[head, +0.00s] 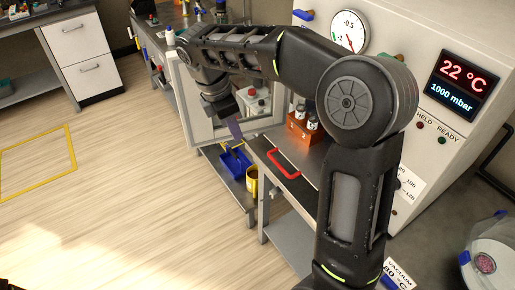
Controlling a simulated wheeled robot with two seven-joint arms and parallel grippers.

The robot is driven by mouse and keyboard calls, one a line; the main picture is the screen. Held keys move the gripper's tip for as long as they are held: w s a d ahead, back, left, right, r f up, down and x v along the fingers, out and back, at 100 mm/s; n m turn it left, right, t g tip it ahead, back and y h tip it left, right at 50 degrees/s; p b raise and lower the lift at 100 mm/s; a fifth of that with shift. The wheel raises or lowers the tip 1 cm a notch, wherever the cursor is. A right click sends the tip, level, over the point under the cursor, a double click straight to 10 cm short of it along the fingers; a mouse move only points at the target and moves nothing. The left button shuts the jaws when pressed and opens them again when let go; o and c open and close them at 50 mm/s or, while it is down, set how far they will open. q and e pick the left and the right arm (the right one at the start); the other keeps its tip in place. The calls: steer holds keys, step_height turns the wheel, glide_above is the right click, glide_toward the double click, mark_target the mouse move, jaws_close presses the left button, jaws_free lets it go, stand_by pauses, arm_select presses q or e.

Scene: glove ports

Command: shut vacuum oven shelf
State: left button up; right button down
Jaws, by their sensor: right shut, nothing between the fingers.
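The vacuum oven (405,55) is a pale cabinet at the upper right with a dial gauge and a red display reading 22 °C and 1000 mbar. Its metal shelf (262,146) sticks out to the front left, with a red handle (283,165) at its front edge. An orange rack (300,137) with white-capped vials stands on the shelf, partly hidden by my right arm. The glazed door (196,122) stands open at the left. My right gripper (236,130) is shut and empty in front of the door, left of and apart from the red handle.
Below are a blue bin (235,162) and a yellow container (252,181) on a lower level. A white drawer unit (79,50) stands at the upper left. The wooden floor at left is clear, with a yellow outline (73,150). A domed vessel (487,262) is at the lower right.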

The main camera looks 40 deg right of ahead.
steer(key=s+d+f, duration=0.1)
steer(key=d+f, duration=0.5)
steer(key=f, duration=0.4)
steer(key=shift+s+d, duration=0.15)
steer(key=shift+s, duration=0.05)
stand_by(0.4)
